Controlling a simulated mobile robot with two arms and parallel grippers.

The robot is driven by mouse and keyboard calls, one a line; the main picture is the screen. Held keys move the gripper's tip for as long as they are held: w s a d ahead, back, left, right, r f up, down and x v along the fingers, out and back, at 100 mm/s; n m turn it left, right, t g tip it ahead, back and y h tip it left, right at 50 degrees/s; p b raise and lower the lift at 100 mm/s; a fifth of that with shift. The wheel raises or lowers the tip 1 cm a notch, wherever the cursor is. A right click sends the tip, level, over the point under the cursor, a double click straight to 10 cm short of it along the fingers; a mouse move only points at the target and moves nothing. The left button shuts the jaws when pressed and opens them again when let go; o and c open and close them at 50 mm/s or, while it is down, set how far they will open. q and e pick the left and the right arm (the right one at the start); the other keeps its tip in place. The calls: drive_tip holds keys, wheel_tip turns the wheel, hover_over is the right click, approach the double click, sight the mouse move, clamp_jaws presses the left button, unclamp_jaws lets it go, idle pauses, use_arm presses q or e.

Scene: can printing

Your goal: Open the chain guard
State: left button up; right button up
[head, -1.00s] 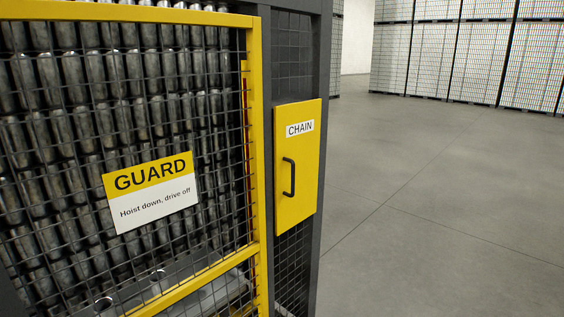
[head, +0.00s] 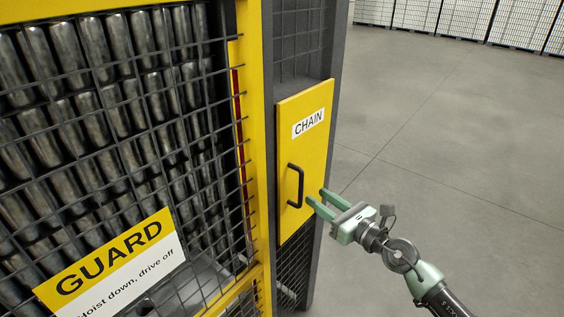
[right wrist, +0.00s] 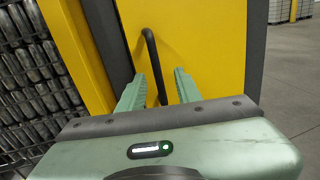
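The chain guard (head: 311,157) is a yellow panel with a white CHAIN label, set in a dark grey frame, and it looks closed. Its black handle (head: 296,186) is a vertical bar on the panel's left side. My right gripper (head: 315,197) is open, its green fingers pointing at the panel just right of the handle. In the right wrist view the black handle (right wrist: 153,62) stands between the two open fingers (right wrist: 158,88), nearer the left one; I cannot tell whether they touch. My left gripper is not in view.
A yellow-framed mesh guard (head: 252,120) with a GUARD sign (head: 110,262) stands on the left, with rows of metal cans (head: 110,110) behind it. Open grey floor (head: 455,150) lies to the right. Stacked pallets (head: 460,18) stand far back.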

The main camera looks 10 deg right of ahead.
sight(302, 185)
drive_tip(key=shift+n, duration=0.3)
drive_tip(key=w+a, duration=0.1)
drive_tip(key=w+r, duration=0.1)
drive_tip(key=w+a, duration=0.1)
drive_tip(key=shift+w+a+r+p, duration=0.3)
drive_tip(key=shift+w, duration=0.05)
drive_tip(key=shift+f+x, duration=0.25)
drive_tip(key=shift+x, duration=0.95)
drive_tip(key=shift+w, duration=0.2)
clamp_jaws()
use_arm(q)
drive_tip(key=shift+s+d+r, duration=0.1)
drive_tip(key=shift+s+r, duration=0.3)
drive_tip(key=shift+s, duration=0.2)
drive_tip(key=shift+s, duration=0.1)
